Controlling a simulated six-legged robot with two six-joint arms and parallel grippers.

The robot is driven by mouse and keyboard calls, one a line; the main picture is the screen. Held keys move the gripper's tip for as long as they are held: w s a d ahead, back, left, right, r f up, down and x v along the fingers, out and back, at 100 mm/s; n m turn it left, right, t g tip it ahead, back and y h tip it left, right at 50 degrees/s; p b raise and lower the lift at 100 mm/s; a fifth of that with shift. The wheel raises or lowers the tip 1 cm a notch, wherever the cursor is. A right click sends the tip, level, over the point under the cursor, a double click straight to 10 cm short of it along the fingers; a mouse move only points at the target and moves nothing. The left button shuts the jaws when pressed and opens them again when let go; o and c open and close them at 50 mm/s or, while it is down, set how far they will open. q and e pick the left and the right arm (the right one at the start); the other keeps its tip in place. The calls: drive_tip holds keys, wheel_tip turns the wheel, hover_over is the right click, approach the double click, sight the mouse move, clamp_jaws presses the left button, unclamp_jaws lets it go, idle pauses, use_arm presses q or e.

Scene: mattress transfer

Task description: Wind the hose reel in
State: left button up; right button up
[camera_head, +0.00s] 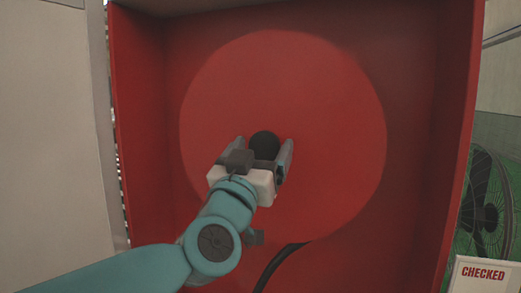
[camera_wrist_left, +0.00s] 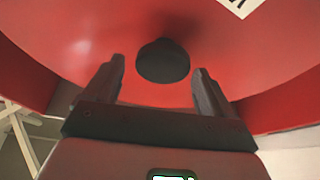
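The hose reel is a large red disc (camera_head: 330,100) inside a red open-fronted cabinet (camera_head: 415,60). A dark round knob (camera_head: 264,143) stands out from the disc; it also shows in the left wrist view (camera_wrist_left: 162,61). A black hose (camera_head: 280,262) comes out below the disc. My left gripper (camera_head: 264,150) is at the knob, its fingers apart on either side. In the left wrist view the left gripper (camera_wrist_left: 160,85) is open, with gaps between the knob and both fingers. My right gripper is not in view.
A pale panel (camera_head: 50,130) stands left of the cabinet. The cabinet's side walls flank my left arm.

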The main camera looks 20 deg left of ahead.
use_arm(q)
drive_tip(key=shift+a, duration=0.1)
drive_tip(key=c, duration=1.3)
